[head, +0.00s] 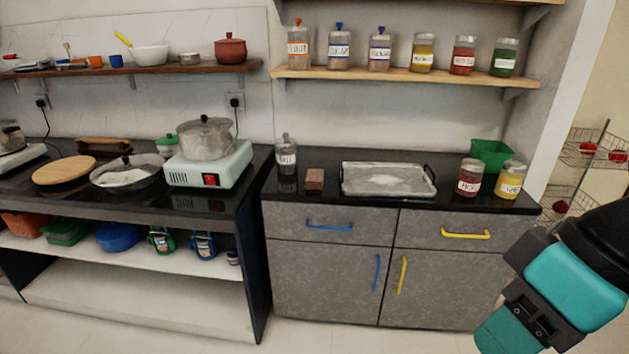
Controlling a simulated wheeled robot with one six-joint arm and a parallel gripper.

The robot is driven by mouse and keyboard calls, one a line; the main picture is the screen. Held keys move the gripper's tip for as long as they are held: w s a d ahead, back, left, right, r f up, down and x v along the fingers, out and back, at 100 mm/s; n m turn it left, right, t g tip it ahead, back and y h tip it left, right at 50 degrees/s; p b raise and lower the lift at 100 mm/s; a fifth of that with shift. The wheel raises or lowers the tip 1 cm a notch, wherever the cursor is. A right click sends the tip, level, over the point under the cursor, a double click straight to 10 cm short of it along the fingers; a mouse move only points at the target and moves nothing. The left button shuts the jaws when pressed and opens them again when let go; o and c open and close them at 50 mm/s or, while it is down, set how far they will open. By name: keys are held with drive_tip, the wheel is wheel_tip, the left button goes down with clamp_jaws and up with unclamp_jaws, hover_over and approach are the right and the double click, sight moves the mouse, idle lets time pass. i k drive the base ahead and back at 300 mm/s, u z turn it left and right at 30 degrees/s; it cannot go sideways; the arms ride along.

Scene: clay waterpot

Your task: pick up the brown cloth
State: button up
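A small brown, block-shaped item (315,179) lies on the black counter, between a labelled jar on its left and a metal tray on its right; it may be the folded brown cloth, but its texture is too small to tell. A longer brown item (104,144) lies at the back of the left counter, behind a round wooden board; I cannot tell its material. Part of my arm, teal and black, shows at the lower right, in front of the cabinet and well apart from both items. My gripper's fingers do not show.
The metal tray (388,180) sits on the right counter (345,203). A red jar (469,178), a yellow jar (510,181) and a green bin (491,154) stand at its right end. A pot (206,138) stands on a cooker (209,168). Shelves hang above.

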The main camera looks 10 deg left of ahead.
sight(314, 178)
drive_tip(key=u, duration=0.65)
drive_tip(key=i, duration=0.65)
drive_tip(key=u, duration=0.9)
drive_tip(key=i, duration=1.5)
drive_tip(key=z, duration=0.75)
drive_tip(key=i, duration=0.35)
drive_tip(key=z, duration=0.3)
